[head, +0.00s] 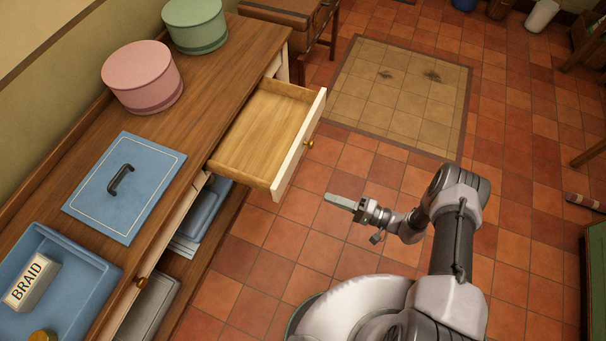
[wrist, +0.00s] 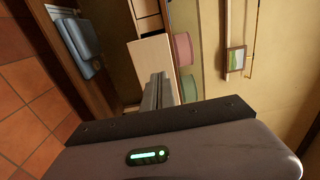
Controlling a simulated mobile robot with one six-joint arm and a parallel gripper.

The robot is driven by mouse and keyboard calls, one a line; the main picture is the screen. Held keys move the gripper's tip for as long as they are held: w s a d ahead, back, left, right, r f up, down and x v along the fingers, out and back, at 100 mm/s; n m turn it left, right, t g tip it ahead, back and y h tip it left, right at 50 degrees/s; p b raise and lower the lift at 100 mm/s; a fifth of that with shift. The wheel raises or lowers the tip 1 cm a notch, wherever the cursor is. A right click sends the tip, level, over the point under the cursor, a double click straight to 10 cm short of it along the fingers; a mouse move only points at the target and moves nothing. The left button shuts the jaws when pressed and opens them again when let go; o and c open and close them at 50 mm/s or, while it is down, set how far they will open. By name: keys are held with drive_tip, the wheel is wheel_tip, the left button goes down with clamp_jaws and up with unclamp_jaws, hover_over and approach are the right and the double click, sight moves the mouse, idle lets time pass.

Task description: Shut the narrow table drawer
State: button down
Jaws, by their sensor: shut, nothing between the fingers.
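The narrow table drawer (head: 262,134) is pulled well out of the wooden table (head: 65,170) in the head view. Its inside is bare pale wood, and its cream front (head: 299,146) carries a small brass knob (head: 309,144). My gripper (head: 338,202) is shut and empty, over the floor in front of the drawer and apart from it, a little nearer than the knob. In the wrist view my gripper's fingers (wrist: 159,88) show in front of a pale panel (wrist: 153,64) that looks like the drawer front. The knob cannot be made out there.
The tiled floor (head: 300,235) before the drawer is clear.

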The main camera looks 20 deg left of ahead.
sight(283, 182)
drive_tip(key=a, duration=0.4)
drive_tip(key=a+b, duration=0.1)
drive_tip(key=a, duration=0.4)
drive_tip(key=a+b, duration=0.1)
drive_tip(key=a, duration=0.3)
drive_tip(key=shift+w+a, duration=0.35)
